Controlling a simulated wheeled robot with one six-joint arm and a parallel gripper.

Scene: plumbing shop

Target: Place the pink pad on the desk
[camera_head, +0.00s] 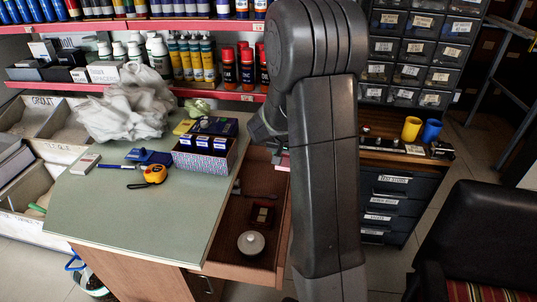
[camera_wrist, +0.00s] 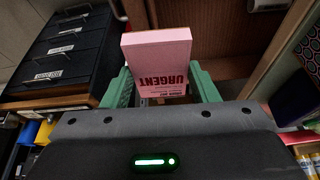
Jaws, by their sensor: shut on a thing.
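The pink pad (camera_wrist: 157,62), printed "URGENT", stands between the green fingers of my gripper (camera_wrist: 160,88) in the wrist view. My gripper is shut on it. In the head view only a small pink edge of the pad (camera_head: 284,160) shows beside my arm, above the open drawer (camera_head: 225,222); my arm hides most of the gripper. The desk (camera_head: 140,222) has a grey-green top and lies left of the pad, apart from it.
On the desk are a patterned box (camera_head: 205,160), an orange tape measure (camera_head: 155,174), a blue pen (camera_head: 116,166) and a crumpled white bag (camera_head: 128,103). The desk's front half is clear. A round lidded thing (camera_head: 251,243) lies in the drawer. A dark cabinet (camera_head: 388,200) stands right.

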